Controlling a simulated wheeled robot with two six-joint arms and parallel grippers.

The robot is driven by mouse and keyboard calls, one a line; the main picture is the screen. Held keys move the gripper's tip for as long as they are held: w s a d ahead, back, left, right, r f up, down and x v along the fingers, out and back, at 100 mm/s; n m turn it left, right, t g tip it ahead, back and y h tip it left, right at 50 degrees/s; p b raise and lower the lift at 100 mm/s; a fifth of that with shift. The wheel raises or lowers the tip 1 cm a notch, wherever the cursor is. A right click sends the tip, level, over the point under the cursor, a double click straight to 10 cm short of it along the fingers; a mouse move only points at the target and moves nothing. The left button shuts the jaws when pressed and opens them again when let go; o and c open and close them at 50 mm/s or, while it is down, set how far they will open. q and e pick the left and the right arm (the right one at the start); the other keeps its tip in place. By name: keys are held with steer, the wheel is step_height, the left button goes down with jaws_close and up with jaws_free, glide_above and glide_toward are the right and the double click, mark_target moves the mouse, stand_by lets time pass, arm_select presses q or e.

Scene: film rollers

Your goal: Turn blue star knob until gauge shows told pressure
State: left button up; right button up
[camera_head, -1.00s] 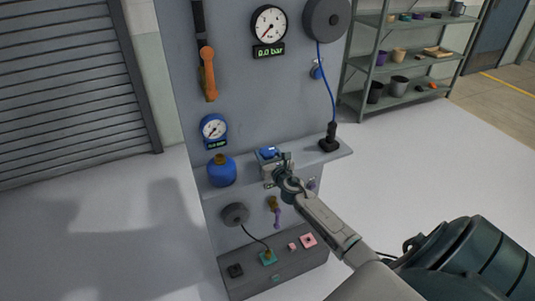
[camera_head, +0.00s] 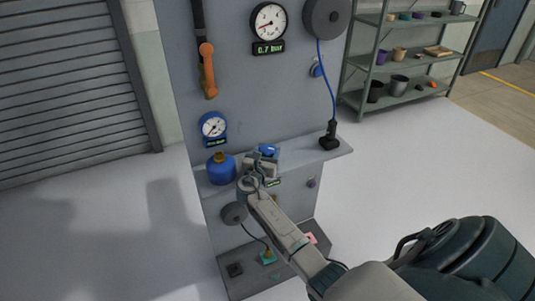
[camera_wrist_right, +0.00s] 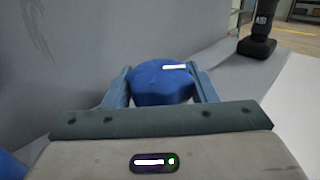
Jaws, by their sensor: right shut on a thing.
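The blue star knob (camera_wrist_right: 160,82) is between the two fingers of my right gripper (camera_wrist_right: 163,88) in the right wrist view, with a white mark on its top. My right gripper is shut on it. In the head view, the knob (camera_head: 268,149) shows partly past my right gripper (camera_head: 262,164), at the panel's shelf. My left gripper is not in view.
A blue gauge (camera_head: 213,126) hangs at the panel's left. A blue round vessel (camera_head: 221,168) stands on the shelf (camera_head: 318,154) left of my gripper. A black hand tool (camera_head: 329,137) on a blue cord stands at its right. A control box (camera_head: 236,283) is below.

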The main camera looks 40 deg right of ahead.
mark_target(267, 148)
steer(key=shift+f+m+g+h+b, duration=0.1)
steer(key=shift+m+g+h+b, duration=0.25)
steer(key=shift+m+g+h, duration=0.55)
steer(key=shift+g, duration=0.4)
steer(key=o, duration=1)
steer(key=shift+r, duration=0.4)
step_height(267, 148, up, 3)
steer(key=shift+f+b, duration=0.1)
steer(key=shift+b, duration=0.4)
steer(key=s+a, duration=0.3)
steer(key=s, duration=0.1)
steer(key=s+a+r+b, duration=0.1)
steer(key=s+a, duration=0.2)
steer(key=s, duration=0.1)
steer(key=s+a+b, duration=0.1)
steer(key=s+a, duration=0.2)
steer(key=s, duration=0.2)
steer(key=shift+a+r, duration=0.15)
steer(key=shift+r, duration=0.1)
